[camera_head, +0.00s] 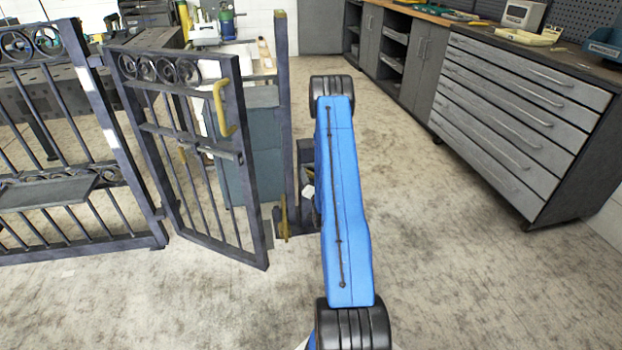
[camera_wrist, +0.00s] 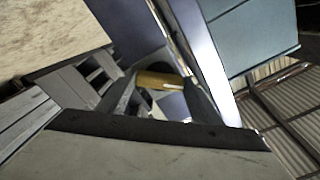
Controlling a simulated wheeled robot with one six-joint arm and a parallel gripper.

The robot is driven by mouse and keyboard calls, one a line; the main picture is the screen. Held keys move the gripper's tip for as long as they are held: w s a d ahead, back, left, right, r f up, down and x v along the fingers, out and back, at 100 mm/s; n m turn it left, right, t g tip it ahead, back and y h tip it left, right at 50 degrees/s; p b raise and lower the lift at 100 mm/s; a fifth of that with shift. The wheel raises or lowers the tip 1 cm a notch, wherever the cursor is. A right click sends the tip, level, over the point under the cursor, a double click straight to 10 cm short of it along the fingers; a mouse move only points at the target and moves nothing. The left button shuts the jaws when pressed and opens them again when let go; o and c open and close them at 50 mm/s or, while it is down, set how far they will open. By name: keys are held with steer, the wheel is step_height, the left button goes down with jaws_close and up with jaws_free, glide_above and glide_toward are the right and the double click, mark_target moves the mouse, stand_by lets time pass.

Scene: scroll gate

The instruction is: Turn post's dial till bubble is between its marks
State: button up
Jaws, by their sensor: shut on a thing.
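The dark post (camera_head: 283,110) with a yellowish top stands upright left of my blue arm. Low beside it is a thin yellow piece (camera_head: 284,218), seen nearly edge-on, which looks like the dial. My gripper is mostly hidden behind my arm in the head view. In the wrist view my gripper (camera_wrist: 162,92) has its dark fingers on either side of a yellow piece (camera_wrist: 158,80) with a pale streak, and is shut on it. It looks like the dial. I cannot make out the bubble or its marks in either view.
A scrollwork gate leaf (camera_head: 188,150) with a yellow handle (camera_head: 222,105) stands left of the post, beside a fixed gate panel (camera_head: 88,110). A grey drawer cabinet (camera_head: 515,125) stands at the right. The floor (camera_head: 450,270) between my arm and the cabinet is clear.

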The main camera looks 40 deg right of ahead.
stand_by(0.4)
steer(key=o, duration=1.1)
steer(key=shift+c, duration=0.2)
steer(key=shift+s, duration=0.1)
steer(key=v, duration=1.7)
steer(key=shift+s, duration=0.15)
